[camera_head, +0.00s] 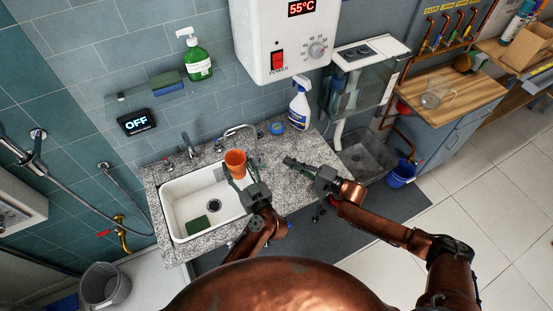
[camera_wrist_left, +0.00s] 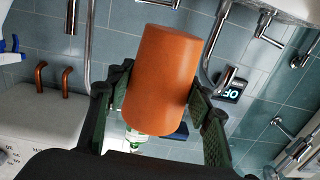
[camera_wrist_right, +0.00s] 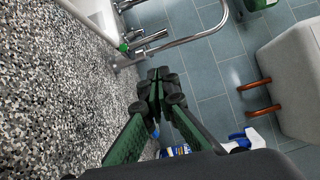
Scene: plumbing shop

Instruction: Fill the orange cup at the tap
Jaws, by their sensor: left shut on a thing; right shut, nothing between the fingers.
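The orange cup (camera_head: 236,160) is held by my left gripper (camera_head: 239,178) over the right part of the white sink (camera_head: 180,200). In the left wrist view the cup (camera_wrist_left: 162,80) sits between the two green-padded fingers. Its inside is hard to make out, so I cannot tell whether it holds water. The chrome tap (camera_head: 240,128) arches close to the cup at the back of the sink. In the right wrist view the tap spout (camera_wrist_right: 190,38) shows above my right gripper. My right gripper (camera_head: 287,160) is shut and empty above the speckled counter, right of the sink.
A spray bottle (camera_head: 299,102) and a blue tape roll (camera_head: 276,127) stand at the back of the counter (camera_head: 285,185). A green sponge (camera_head: 196,226) lies in the sink. A white heater (camera_head: 284,40) hangs above. A display (camera_head: 136,121) reads OFF.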

